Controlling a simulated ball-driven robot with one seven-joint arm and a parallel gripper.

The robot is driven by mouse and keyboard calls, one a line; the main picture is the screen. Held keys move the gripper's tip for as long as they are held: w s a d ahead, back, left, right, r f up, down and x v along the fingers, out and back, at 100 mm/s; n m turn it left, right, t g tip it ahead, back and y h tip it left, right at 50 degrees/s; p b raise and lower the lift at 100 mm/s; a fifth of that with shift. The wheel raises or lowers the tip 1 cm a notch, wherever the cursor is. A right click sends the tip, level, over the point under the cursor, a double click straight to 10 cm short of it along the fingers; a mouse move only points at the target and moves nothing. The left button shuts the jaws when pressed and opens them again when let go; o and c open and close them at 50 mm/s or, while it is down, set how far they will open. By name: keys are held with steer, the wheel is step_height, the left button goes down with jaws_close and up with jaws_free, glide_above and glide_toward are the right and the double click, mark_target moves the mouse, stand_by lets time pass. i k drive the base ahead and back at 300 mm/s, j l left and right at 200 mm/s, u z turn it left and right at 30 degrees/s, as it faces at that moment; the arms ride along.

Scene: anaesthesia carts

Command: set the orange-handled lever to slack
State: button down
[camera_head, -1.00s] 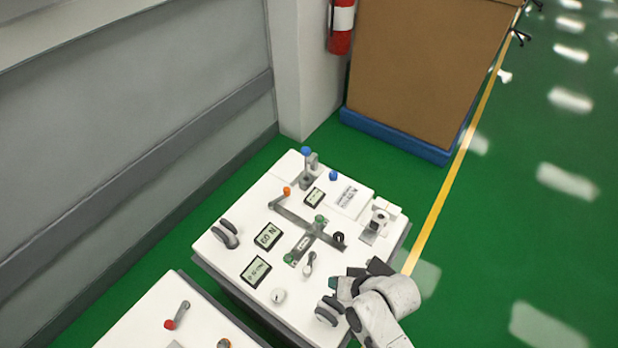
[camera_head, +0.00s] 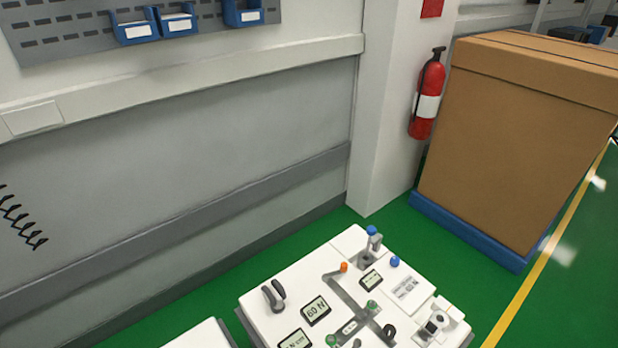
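The orange-handled lever shows its orange knob (camera_head: 344,267) at the upper left of the white cart top (camera_head: 262,310) in the head view. It stands at the back end of a grey slotted track (camera_head: 350,294). Small displays sit around the track; one (camera_head: 315,310) reads about 60 N. Any slack marking is too small to read. My gripper is outside the picture, so its state does not show.
Blue knobs (camera_head: 395,261) and a dark handle (camera_head: 273,295) share the cart top. A grey wall (camera_head: 180,150) runs behind. A red extinguisher (camera_head: 427,95) hangs on the pillar, and a large brown box (camera_head: 510,150) stands at right. Green floor lies between.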

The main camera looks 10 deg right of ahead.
mark_target(344, 265)
steer(key=i+l+u, duration=0.1)
steer(key=i+l, duration=0.15)
steer(key=l, duration=0.2)
steer(key=i+l+u, duration=0.1)
steer(key=i+l, duration=0.15)
steer(key=l, duration=0.15)
steer(key=i+l+u, duration=0.15)
steer(key=l, duration=0.35)
steer(key=i+l+u, duration=0.1)
steer(key=i+l, duration=0.15)
steer(key=l, duration=0.2)
steer(key=i+l+u, duration=0.1)
steer(key=l, duration=0.4)
steer(key=i+l+u, duration=0.1)
steer(key=i+l, duration=0.15)
steer(key=l, duration=0.3)
steer(key=i+l+u, duration=0.15)
steer(key=l, duration=0.35)
steer(key=i+l+u, duration=0.1)
steer(key=l, duration=0.45)
